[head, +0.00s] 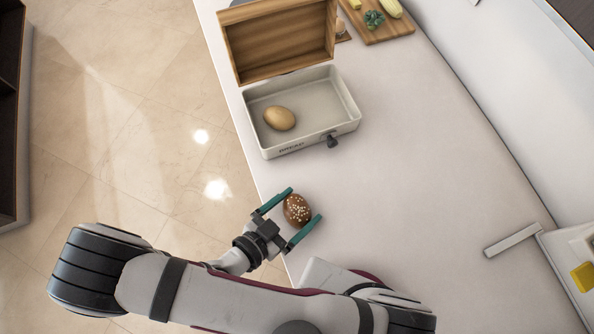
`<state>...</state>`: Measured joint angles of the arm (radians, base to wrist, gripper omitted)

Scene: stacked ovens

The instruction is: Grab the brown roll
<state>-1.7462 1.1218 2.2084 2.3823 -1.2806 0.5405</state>
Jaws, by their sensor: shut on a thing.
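The brown roll (297,210) is round and dark, with pale specks on top. It is between the teal fingers of my gripper (294,214), near the left edge of the white counter. My gripper is shut on the roll, one finger on its upper left side and one on its lower right. I cannot tell whether the roll touches the counter or hangs just above it.
A white bread box (349,113) with its wooden lid (278,42) raised stands beyond my gripper, holding a lighter tan roll (279,118). A cutting board (388,33) with vegetables lies farther back. The counter (430,160) to the right is clear.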

